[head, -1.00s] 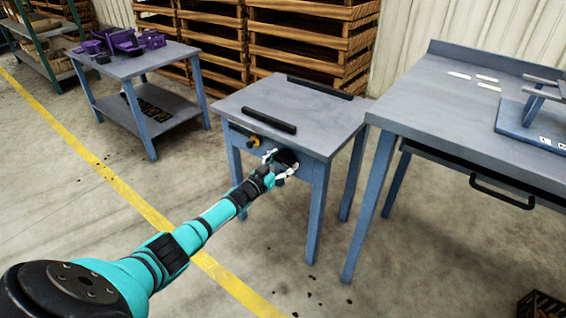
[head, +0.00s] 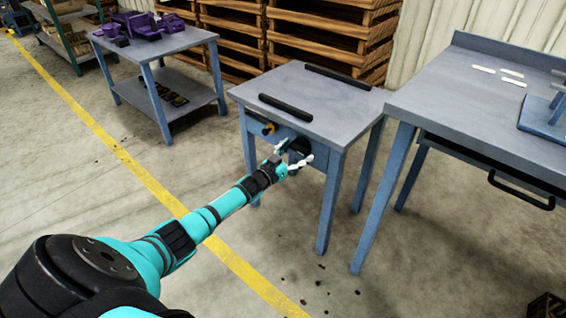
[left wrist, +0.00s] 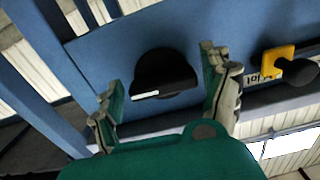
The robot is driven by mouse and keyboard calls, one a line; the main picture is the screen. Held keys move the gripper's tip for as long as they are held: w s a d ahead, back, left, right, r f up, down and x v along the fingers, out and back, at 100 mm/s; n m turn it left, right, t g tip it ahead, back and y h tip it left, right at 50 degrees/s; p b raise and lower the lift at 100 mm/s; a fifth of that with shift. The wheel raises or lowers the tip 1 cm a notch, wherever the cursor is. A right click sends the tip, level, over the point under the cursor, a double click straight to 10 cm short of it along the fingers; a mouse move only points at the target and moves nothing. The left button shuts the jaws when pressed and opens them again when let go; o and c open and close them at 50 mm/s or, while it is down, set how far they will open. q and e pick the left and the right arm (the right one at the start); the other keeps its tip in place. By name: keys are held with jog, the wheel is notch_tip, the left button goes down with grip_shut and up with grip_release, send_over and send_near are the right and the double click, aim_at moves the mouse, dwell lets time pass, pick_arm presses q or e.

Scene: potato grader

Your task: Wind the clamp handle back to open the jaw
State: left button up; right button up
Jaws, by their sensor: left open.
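A dark round clamp handle (head: 300,147) is on the front of the small blue-grey bench (head: 318,100). In the left wrist view the handle (left wrist: 165,75) is a black disc with a white mark at its lower edge. My left gripper (head: 296,156) is open in front of it. In the left wrist view its fingers (left wrist: 165,95) stand on either side of the handle, apart from it as far as I can see. Two black jaw bars, a near one (head: 285,109) and a far one (head: 338,76), lie on the bench top with a wide gap between them. My right gripper is out of view.
A yellow plate with a black knob (left wrist: 285,66) sits beside the handle on the bench front, with a small label. A larger workbench (head: 470,95) with a drawer handle (head: 520,190) stands to the right. A table with purple parts (head: 160,42) stands behind left.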

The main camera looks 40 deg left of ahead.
pick_arm(q)
jog(key=s, duration=1.1)
jog(key=shift+a, duration=0.45)
jog(key=shift+w, duration=0.1)
